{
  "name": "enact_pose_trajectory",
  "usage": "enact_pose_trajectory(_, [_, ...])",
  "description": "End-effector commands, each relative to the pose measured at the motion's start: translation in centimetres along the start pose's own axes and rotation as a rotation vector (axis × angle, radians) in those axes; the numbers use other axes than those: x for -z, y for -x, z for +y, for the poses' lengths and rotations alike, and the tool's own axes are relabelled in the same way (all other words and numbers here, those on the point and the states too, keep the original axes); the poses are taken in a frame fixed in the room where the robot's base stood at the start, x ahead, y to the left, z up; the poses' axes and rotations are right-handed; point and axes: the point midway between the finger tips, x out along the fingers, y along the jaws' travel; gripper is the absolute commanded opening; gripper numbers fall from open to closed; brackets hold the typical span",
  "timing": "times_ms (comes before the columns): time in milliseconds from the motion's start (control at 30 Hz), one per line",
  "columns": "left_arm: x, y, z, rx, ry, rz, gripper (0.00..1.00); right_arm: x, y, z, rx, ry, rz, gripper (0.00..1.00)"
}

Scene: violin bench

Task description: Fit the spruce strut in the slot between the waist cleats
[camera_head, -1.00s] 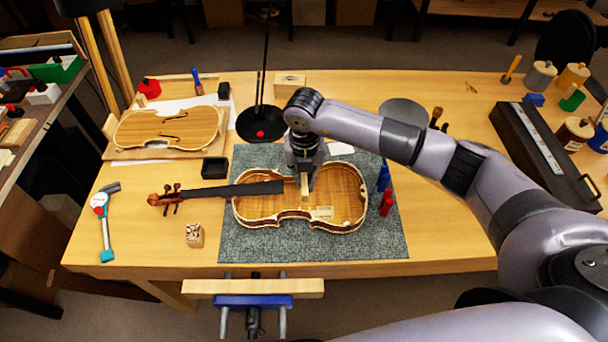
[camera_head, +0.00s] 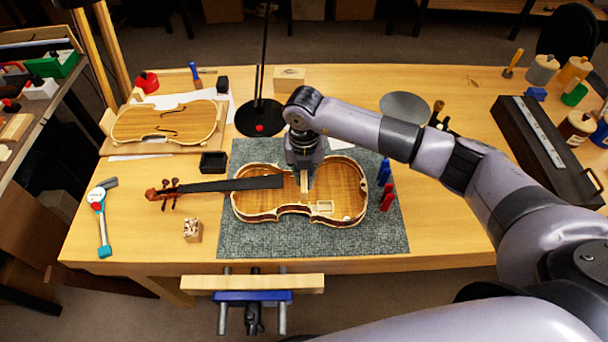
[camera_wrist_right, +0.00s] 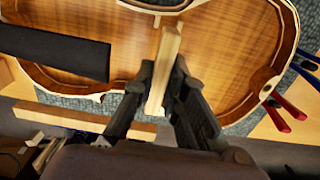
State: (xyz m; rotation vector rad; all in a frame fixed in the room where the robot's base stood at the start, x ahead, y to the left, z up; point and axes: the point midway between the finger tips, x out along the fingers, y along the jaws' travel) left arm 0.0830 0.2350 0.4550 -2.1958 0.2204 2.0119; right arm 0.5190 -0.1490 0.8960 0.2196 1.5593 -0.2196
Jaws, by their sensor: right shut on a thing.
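The open violin body (camera_head: 345,185) lies on the grey-green mat, its inside facing up and its neck pointing left. My right gripper (camera_head: 304,171) is over the middle of the body, shut on the pale spruce strut (camera_head: 304,184). In the right wrist view the strut (camera_wrist_right: 163,72) sticks out between the two dark fingers (camera_wrist_right: 160,88), its far end close to the waist rim. I cannot tell whether it touches the body. A small pale rectangular piece (camera_head: 325,208) lies in the body near the front waist. My left gripper is not in view.
The dark fingerboard (camera_head: 230,184) reaches over the body from the left. Blue clamps (camera_head: 384,172) and red clamps (camera_head: 387,198) stand at the body's right end. A lamp base (camera_head: 259,118) is behind. The mat (camera_head: 300,240) is clear in front.

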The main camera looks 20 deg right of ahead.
Motion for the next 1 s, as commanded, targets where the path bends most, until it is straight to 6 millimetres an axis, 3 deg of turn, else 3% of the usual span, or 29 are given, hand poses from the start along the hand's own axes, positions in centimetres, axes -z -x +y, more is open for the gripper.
enact_pose_trajectory(1000, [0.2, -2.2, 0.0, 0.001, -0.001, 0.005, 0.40, 0.0, -2.7, 0.0, 0.000, 0.000, 0.000, 0.00])
